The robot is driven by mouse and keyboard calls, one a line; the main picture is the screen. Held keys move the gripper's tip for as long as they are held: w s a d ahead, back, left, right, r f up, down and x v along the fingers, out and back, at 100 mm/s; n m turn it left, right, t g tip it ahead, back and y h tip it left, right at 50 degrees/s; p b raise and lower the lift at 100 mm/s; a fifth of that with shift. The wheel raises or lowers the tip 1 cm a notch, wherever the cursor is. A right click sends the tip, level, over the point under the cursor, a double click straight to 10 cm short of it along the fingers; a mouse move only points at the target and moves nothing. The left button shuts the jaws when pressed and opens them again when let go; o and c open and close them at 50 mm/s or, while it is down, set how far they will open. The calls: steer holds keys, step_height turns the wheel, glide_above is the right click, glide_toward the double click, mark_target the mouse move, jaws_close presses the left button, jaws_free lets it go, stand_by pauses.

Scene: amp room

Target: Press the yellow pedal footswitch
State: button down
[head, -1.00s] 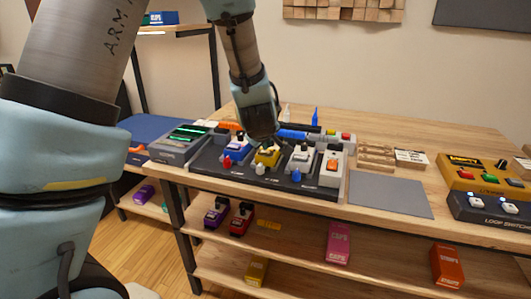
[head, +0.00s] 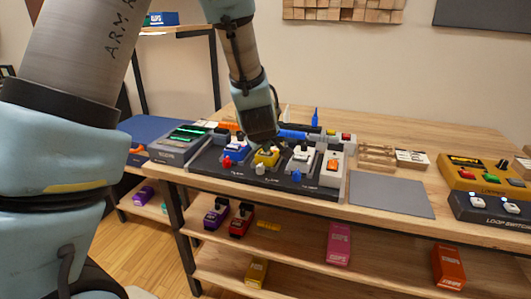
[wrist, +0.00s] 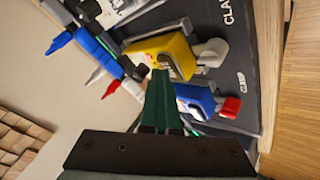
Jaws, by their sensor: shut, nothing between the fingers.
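The yellow pedal (head: 267,158) sits on a dark pedalboard (head: 325,191) between a blue pedal (head: 236,150) and a white pedal (head: 301,157). A pale clamp knob (head: 260,169) is at its front. My gripper (wrist: 161,74) is shut and empty, pointing down at the yellow pedal. In the head view my wrist covers the back of the pedal. The footswitch is not clearly distinguishable.
The blue pedal, with a red clamp knob (wrist: 231,107), is close beside the fingers. A white pedal with an orange top (head: 333,165) is at the board's right end. A grey mat (head: 390,194) lies clear to the right. A yellow loop switcher (head: 480,180) stands farther right.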

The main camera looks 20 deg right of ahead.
mark_target(266, 155)
steer(key=shift+r+p, duration=0.8)
steer(key=shift+r, duration=0.15)
step_height(266, 155, up, 5)
steer(key=p, duration=0.4)
steer(key=shift+p, duration=0.3)
steer(key=a+m+g+y, duration=0.2)
steer(key=a+g, duration=0.1)
steer(key=a, duration=1.6)
steer(key=s+a+m+g+y, duration=0.1)
steer(key=s+a, duration=0.4)
steer(key=a, duration=0.3)
steer(key=s+a+m+g+y, duration=0.1)
steer(key=s+a, duration=0.3)
steer(key=a, duration=0.5)
steer(key=shift+s+a+r+g+y, duration=0.15)
steer(key=shift+s+r+g+y, duration=0.2)
steer(key=shift+g, duration=0.25)
